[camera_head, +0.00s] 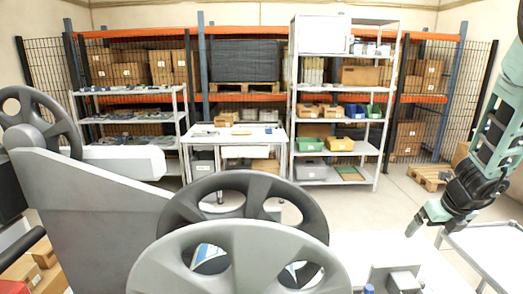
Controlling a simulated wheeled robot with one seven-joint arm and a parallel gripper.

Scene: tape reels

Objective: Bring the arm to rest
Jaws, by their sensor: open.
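Another dark reel (62,113) stands at the left on a grey machine body (100,220). My upper arm is cut off by the right edge.
A white table (233,137) with small items stands at the back middle. Shelves with bins (339,144) and boxes stand behind. A wooden pallet (428,176) lies at the back right. The floor (395,200) between the shelves and my gripper is clear.

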